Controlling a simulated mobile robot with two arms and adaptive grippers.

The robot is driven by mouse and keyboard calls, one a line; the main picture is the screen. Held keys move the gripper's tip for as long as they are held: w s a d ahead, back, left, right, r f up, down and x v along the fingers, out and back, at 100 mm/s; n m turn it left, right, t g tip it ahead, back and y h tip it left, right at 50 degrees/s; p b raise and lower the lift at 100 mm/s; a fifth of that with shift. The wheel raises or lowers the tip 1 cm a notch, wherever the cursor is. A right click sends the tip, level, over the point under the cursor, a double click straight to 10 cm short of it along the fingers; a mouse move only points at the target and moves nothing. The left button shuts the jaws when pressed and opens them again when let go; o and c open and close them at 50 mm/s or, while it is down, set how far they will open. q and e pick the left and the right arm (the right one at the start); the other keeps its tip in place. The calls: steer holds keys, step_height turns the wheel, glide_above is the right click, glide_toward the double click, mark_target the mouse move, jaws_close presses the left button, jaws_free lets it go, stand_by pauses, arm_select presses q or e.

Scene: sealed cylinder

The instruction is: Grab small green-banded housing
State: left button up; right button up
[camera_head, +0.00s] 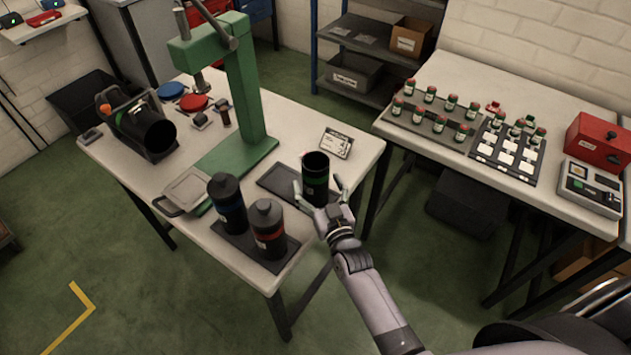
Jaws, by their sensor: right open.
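The small green-banded housing (316,175) is a dark open-topped cylinder standing upright near the right end of the left table. It stands at the edge of a dark flat tray (272,182). My right gripper (320,192) is open, with its fingers to either side of the housing's lower part. I cannot tell whether the fingers touch it. The housing's base is partly hidden by the gripper. My left gripper is not in view.
A blue-banded bottle (228,204) and a red-banded bottle (268,229) stand on a dark mat left of my gripper. A green press (243,85) rises behind. A label card (335,144) stands behind the housing. The right table (452,75) holds several small vials.

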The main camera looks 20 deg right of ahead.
steer(key=shift+w, duration=0.85)
steer(key=shift+c, duration=0.4)
steer(key=c, duration=1.6)
steer(key=shift+r, duration=0.1)
